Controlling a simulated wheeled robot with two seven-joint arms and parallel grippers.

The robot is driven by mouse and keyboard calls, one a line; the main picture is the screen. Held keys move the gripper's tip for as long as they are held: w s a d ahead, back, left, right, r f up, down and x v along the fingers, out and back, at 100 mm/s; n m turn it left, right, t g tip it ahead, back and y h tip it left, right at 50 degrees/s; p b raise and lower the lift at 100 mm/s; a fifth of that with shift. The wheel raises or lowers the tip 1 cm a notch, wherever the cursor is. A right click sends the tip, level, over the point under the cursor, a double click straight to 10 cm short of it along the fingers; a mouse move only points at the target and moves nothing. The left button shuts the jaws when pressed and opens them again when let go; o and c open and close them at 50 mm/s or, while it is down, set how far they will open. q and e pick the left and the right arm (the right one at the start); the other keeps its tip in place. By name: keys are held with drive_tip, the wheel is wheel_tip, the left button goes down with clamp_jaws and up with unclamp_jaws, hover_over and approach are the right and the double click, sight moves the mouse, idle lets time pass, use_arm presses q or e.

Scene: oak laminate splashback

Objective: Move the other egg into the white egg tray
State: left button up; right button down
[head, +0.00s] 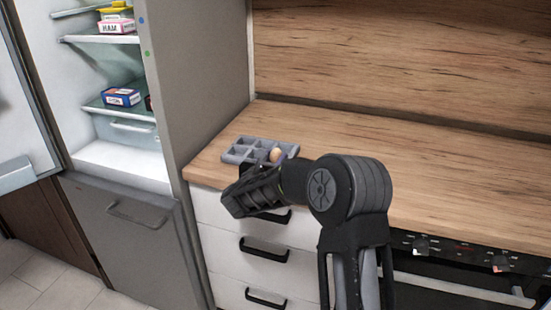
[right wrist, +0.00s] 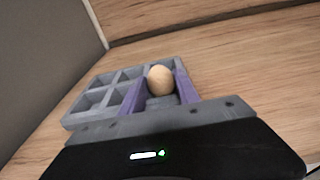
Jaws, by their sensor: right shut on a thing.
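A tan egg (head: 276,155) shows at the right end of the egg tray (head: 240,152), which looks grey and has several square compartments. In the right wrist view the egg (right wrist: 160,80) stands between the two purplish fingers of my right gripper (right wrist: 160,88), which is shut on it. The tray (right wrist: 88,100) reaches out to the left of the fingers there. Whether the egg touches the tray or is held just above it I cannot tell. In the head view my right gripper (head: 270,170) comes over the tray's near edge. The visible compartments look empty. My left gripper is out of view.
The tray is on the wooden counter (head: 420,170), near its left end beside the fridge side (head: 205,60). The fridge (head: 110,150) is open, with packages (head: 120,97) on its shelves. The counter to the right is clear. The splashback (head: 400,50) rises behind.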

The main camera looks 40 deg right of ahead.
wheel_tip(320, 180, up, 10)
drive_tip(key=shift+b, duration=0.35)
idle(0.6)
drive_tip(key=w+a+f+n+t+y, duration=0.1)
drive_tip(key=a+f+n+t+y, duration=0.25)
drive_tip(key=a, duration=0.45)
drive_tip(key=w+a+f+n+t+y, duration=0.25)
drive_tip(key=a+f, duration=0.25)
drive_tip(key=a, duration=0.4)
drive_tip(key=s+a+f+n+t+y, duration=0.1)
drive_tip(key=s+a+f+n+y, duration=0.4)
drive_tip(key=a+f, duration=0.5)
drive_tip(key=shift+s+a+f+y, duration=0.35)
drive_tip(key=shift+s+a+y, duration=0.75)
drive_tip(key=shift+s+a, duration=0.1)
